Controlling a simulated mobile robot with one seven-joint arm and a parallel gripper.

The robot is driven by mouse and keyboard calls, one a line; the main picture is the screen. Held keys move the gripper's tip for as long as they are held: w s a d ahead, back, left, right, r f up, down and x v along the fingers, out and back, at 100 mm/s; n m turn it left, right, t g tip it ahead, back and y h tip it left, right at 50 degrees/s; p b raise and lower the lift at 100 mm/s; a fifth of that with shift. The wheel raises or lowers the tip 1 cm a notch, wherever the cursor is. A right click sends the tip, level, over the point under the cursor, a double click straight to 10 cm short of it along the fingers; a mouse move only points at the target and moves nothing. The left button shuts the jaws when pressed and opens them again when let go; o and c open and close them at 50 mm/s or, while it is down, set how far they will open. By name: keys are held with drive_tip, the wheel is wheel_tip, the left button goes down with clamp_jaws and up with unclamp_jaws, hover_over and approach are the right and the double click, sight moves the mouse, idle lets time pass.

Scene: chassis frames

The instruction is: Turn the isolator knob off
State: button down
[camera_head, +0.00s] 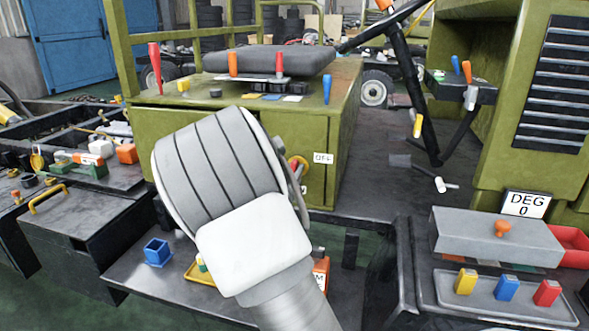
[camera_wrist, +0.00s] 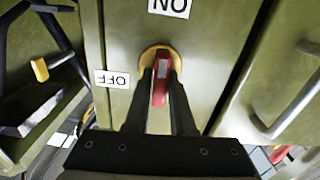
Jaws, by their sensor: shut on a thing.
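The isolator knob (camera_wrist: 160,88) has a red handle on a round yellow base, set in an olive green panel (camera_wrist: 215,50). My gripper (camera_wrist: 161,74) has one dark finger on each side of the red handle and is shut on it. In the wrist view the handle lies up and down, in line with the "ON" label (camera_wrist: 170,6) above. The "OFF" label (camera_wrist: 112,79) is to the left of the base. In the head view my wrist hides much of the knob (camera_head: 304,162); the "OFF" label (camera_head: 323,158) shows to its right.
A pale handle (camera_wrist: 290,100) stands out from the panel right of the knob in the wrist view. A seat (camera_head: 270,60) and several coloured levers sit above the panel. A grey box (camera_head: 480,238) and tray (camera_head: 450,300) are at the right.

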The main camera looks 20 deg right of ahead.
drive_tip(key=n+p, duration=0.2)
drive_tip(key=p, duration=0.1)
drive_tip(key=n+p, duration=0.1)
drive_tip(key=shift+a+r+n, duration=0.1)
drive_tip(key=shift+r+n, duration=0.15)
drive_tip(key=shift+n, duration=0.15)
drive_tip(key=n+p, duration=0.5)
drive_tip(key=shift+w+a+f, duration=0.1)
drive_tip(key=shift+f, duration=0.1)
drive_tip(key=n+p, duration=0.2)
drive_tip(key=n, duration=0.2)
drive_tip(key=shift+f, duration=0.1)
drive_tip(key=shift+f+n+p, duration=0.15)
drive_tip(key=shift+n+p, duration=0.4)
drive_tip(key=shift+n, duration=0.6)
drive_tip(key=shift+f+n+p, duration=0.1)
drive_tip(key=shift+n+p, duration=0.45)
drive_tip(key=shift+n, duration=0.6)
drive_tip(key=c, duration=0.8)
unclamp_jaws()
drive_tip(key=shift+a, duration=0.1)
